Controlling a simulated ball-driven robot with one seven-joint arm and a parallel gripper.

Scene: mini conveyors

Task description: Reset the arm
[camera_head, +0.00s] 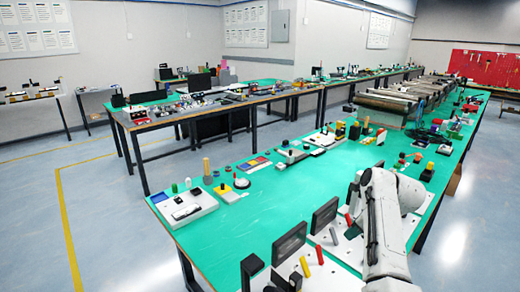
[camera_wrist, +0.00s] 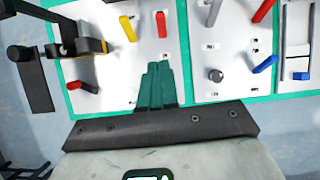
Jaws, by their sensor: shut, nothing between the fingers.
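My white arm (camera_head: 385,225) rises at the lower right of the head view, bent over the near end of the green table (camera_head: 255,215). In the wrist view my gripper (camera_wrist: 159,66) has its teal fingers together, with nothing between them. It is over white panels fitted with small levers. A grey knob (camera_wrist: 216,75) and a blue lever (camera_wrist: 265,64) are to the right. I cannot make out the fingers in the head view.
Dark upright plates (camera_head: 289,243) stand on the table left of my arm. A black bracket (camera_wrist: 75,40) stands at the left in the wrist view. A white device (camera_head: 183,207) sits at the table's left corner. The table's middle is fairly clear, and open floor lies left.

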